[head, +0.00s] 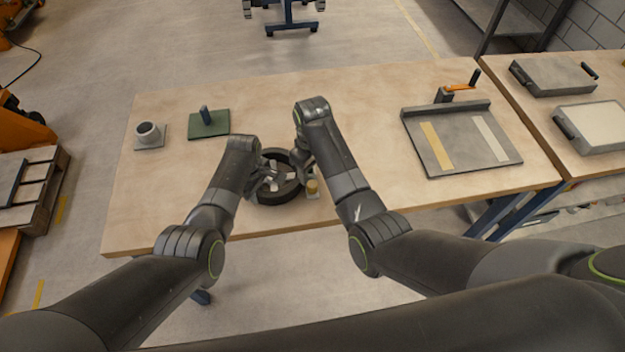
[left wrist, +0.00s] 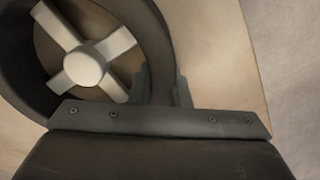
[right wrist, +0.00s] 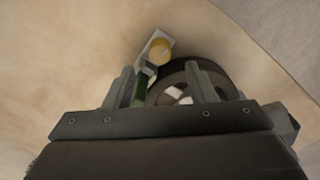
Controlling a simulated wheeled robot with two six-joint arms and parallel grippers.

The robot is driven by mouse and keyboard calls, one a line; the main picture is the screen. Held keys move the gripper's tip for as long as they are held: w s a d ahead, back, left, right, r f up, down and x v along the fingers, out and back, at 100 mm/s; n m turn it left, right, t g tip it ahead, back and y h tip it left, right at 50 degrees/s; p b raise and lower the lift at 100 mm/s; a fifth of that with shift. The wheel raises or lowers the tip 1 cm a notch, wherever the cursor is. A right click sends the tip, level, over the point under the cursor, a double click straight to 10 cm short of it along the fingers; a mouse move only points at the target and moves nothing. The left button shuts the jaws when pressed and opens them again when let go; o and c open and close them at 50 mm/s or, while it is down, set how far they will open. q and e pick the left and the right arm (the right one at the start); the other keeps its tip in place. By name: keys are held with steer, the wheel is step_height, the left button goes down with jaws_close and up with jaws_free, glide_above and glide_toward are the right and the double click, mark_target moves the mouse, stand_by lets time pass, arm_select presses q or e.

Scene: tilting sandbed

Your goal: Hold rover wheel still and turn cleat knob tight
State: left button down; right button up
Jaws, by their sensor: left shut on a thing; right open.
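The rover wheel (head: 291,156) is a dark ring with pale spokes, lying flat near the table's front edge. My left gripper (head: 265,180) is shut on its rim; in the left wrist view the two fingers (left wrist: 162,88) straddle the rim beside the pale hub (left wrist: 83,68). A yellow round knob (head: 312,187) on a pale base sits at the wheel's right side; it also shows in the right wrist view (right wrist: 159,51). My right gripper (right wrist: 163,82) is open above the wheel, the knob beyond its fingertips. A dark green piece (right wrist: 143,90) shows by its left finger; what it is, I cannot tell.
A green pad (head: 209,125) with a blue post and a grey cup on a plate (head: 148,136) stand at the back left. A grey tray (head: 460,155) with two strips lies to the right. The table (head: 370,100) is bare behind the wheel.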

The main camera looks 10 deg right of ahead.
mark_target(312, 183)
steer(key=shift+f, duration=2.8)
steer(key=c, duration=1)
